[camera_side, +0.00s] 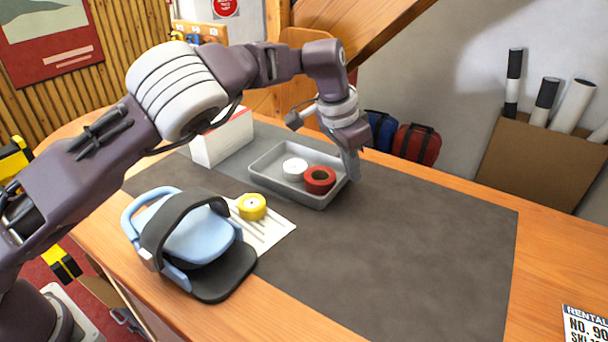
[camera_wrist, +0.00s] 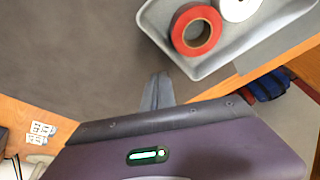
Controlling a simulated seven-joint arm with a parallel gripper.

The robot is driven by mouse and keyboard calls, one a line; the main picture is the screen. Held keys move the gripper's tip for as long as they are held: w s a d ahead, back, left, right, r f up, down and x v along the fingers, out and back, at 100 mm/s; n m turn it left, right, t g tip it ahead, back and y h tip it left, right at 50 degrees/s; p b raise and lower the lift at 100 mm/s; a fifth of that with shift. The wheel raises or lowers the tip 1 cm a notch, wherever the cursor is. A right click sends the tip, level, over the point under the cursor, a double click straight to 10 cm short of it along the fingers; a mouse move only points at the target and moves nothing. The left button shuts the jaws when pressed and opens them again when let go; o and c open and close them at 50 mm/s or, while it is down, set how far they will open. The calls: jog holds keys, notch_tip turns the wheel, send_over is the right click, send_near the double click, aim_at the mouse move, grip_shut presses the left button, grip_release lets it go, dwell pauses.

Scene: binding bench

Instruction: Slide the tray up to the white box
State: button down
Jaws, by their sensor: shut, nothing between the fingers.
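The grey tray (camera_side: 268,184) lies on the dark mat in the side view, with a red tape roll (camera_side: 320,179) and a white tape roll (camera_side: 295,168) in it. The white box (camera_side: 223,137) stands to the tray's left, with a gap of mat between them. My gripper (camera_side: 353,172) is shut and empty, low beside the tray's right end; I cannot tell whether it touches the wall. In the wrist view my shut fingers (camera_wrist: 158,92) point down at the mat just beside the tray (camera_wrist: 200,68). The red roll (camera_wrist: 196,30) shows there too.
A blue binding device (camera_side: 195,240) stands at the front left, beside a white sheet (camera_side: 268,232) with a yellow tape roll (camera_side: 252,207). The dark mat (camera_side: 420,240) is clear to the right. Bags (camera_side: 415,145) lie beyond the bench's back edge.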

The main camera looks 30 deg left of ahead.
aim_at(312, 174)
jog(key=shift+f, duration=0.1)
jog(key=shift+f, duration=2.6)
jog(key=shift+a+f, duration=0.15)
jog(key=shift+a, duration=5.2)
jog(key=shift+s+d, duration=0.1)
jog(key=shift+d, duration=0.75)
jog(key=shift+r, duration=4.15)
